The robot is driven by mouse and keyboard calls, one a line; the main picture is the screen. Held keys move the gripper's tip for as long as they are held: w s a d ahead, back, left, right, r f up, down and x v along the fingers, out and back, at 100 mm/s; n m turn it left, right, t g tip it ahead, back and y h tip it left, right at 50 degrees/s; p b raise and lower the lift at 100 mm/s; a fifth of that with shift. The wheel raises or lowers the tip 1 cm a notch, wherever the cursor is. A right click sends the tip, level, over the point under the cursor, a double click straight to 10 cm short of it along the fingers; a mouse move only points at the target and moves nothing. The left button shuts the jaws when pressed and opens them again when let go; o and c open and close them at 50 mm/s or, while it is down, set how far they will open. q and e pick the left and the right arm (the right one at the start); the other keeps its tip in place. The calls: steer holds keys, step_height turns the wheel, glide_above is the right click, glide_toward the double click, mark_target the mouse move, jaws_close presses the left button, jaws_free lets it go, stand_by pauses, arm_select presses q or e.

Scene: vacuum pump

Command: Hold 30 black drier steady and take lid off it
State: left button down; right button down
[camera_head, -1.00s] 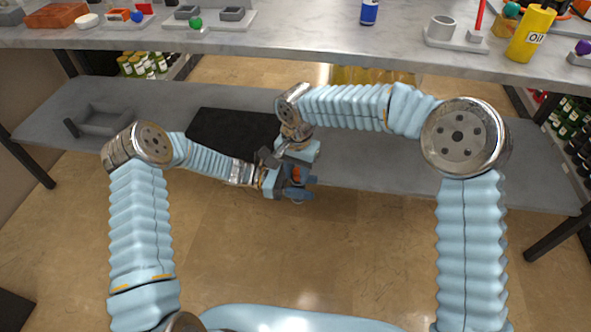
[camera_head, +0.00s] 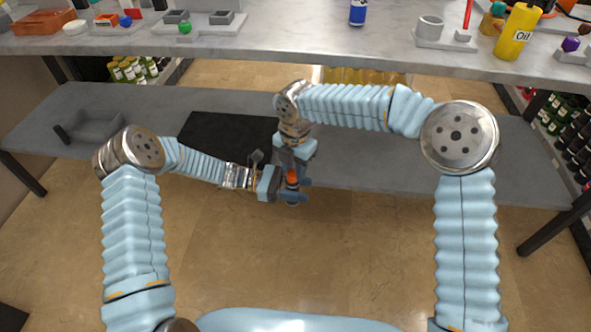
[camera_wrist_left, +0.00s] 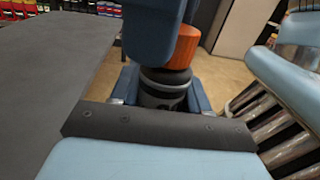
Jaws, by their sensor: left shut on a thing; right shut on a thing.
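The black drier (camera_wrist_left: 163,92) stands between the two blue fingers of my left gripper (camera_wrist_left: 163,98) in the left wrist view, and that gripper is shut on it. The orange lid (camera_wrist_left: 184,50) is directly above the drier's dark top; I cannot tell whether it still touches. My right gripper (camera_head: 292,174) comes down from above and is shut on the lid, partly hiding it. In the head view the lid (camera_head: 292,178) is a small orange patch between the grippers, and my left gripper (camera_head: 290,196) is just below it. The drier is mostly hidden there.
Both grippers are in front of the grey lower shelf (camera_head: 400,165), over the floor. A black mat (camera_head: 225,135) and a grey holder (camera_head: 90,130) are on that shelf. The upper table (camera_head: 300,45) carries an oil can (camera_head: 517,32) and other parts.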

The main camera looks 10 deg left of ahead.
arm_select(q)
steer(key=shift+s+d, duration=0.15)
steer(key=shift+s, duration=0.05)
arm_select(e)
steer(key=n, duration=0.3)
steer(key=shift+w+a+r+n, duration=0.1)
steer(key=shift+w+a+n, duration=0.05)
steer(key=shift+w+n, duration=0.15)
steer(key=shift+r, duration=0.1)
arm_select(q)
steer(key=shift+f, duration=0.1)
arm_select(e)
steer(key=shift+r, duration=0.75)
arm_select(q)
steer(key=shift+w, duration=0.15)
arm_select(e)
steer(key=shift+s+r, duration=0.1)
steer(key=shift+r, duration=0.15)
